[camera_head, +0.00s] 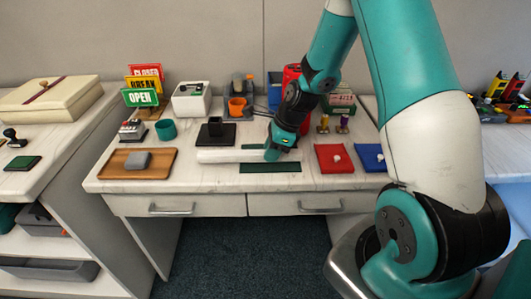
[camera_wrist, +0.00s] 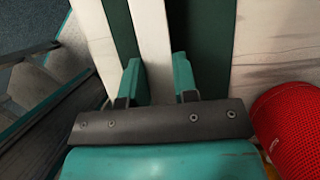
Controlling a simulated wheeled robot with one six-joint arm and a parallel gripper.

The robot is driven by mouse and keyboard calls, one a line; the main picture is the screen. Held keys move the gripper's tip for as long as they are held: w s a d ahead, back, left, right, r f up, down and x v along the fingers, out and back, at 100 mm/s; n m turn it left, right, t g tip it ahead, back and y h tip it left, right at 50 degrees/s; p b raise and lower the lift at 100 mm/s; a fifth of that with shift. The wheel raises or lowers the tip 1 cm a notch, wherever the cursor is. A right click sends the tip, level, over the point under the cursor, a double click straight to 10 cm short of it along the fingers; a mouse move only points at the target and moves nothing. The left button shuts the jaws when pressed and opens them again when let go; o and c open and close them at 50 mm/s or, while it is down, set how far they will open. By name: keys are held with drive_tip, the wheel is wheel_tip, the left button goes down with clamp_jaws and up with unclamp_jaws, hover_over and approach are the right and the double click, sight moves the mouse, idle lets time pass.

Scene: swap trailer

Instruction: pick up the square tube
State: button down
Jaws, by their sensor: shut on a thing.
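The square tube (camera_head: 228,156) is a long white bar lying left to right on the white worktop, between two dark green strips. In the wrist view the white tube (camera_wrist: 153,45) runs up between my two teal fingers. My gripper (camera_head: 272,155) points down at the tube's right part, and its fingers (camera_wrist: 159,85) are shut on the tube. I cannot tell whether the tube is clear of the worktop. The part of the tube under the gripper is hidden.
A dark green strip (camera_head: 270,168) lies in front. A black stand (camera_head: 216,135) is behind the tube, and a wooden tray (camera_head: 137,165) is to the left. Red (camera_head: 333,158) and blue (camera_head: 370,157) mats lie to the right. A red rounded object (camera_wrist: 292,125) is close beside my gripper.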

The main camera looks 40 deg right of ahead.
wheel_tip(320, 180, up, 20)
drive_tip(key=p, duration=0.2)
drive_tip(key=shift+f, duration=0.25)
drive_tip(key=shift+p, duration=0.3)
